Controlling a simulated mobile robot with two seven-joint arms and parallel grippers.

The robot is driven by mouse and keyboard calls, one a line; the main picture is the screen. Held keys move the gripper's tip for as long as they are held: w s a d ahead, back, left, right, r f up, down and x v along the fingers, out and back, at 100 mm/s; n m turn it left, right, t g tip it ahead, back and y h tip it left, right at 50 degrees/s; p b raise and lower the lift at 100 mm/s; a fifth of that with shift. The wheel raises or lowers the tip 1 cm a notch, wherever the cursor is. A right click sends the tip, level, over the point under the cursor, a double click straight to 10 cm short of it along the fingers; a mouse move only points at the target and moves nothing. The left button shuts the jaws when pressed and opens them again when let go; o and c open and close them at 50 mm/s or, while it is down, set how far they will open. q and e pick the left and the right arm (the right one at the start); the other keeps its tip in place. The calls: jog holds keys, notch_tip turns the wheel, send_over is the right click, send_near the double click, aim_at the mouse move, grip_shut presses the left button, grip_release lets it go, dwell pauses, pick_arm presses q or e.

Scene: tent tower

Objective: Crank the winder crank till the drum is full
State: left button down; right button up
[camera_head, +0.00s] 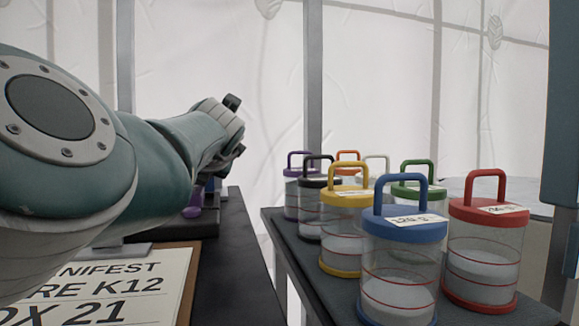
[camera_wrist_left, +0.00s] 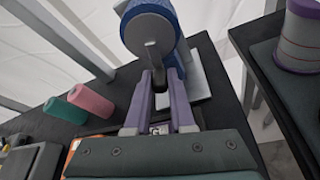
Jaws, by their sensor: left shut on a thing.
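The winder shows in the left wrist view as a drum (camera_wrist_left: 150,30) with a grey round face and blue around its rim, on a pale base. A dark winder crank (camera_wrist_left: 153,52) stands in front of that face. My left gripper (camera_wrist_left: 158,80) has its purple fingers shut on the crank's grip, which they partly hide. In the head view my left arm reaches in from the left, and the gripper's purple part (camera_head: 194,208) shows beyond it. The arm hides most of the winder there. How full the drum is cannot be told. My right gripper is not in view.
A manifest board (camera_head: 130,290) lies on the dark bench (camera_head: 235,265). Pink (camera_wrist_left: 91,103) and green (camera_wrist_left: 65,110) cylinders lie left of the winder. Across a gap, a second table (camera_head: 300,270) holds several lidded canisters, including a blue-lidded one (camera_head: 400,270).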

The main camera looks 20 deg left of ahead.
pick_arm(q)
jog(key=shift+s+a+m+y, duration=0.2)
jog(key=shift+a+m+y, duration=0.1)
jog(key=shift+m+y, duration=0.3)
dwell(0.3)
jog(key=c, duration=0.8)
grip_release()
jog(key=shift+o, duration=0.2)
jog(key=shift+r, duration=0.1)
jog(key=shift+r, duration=0.1)
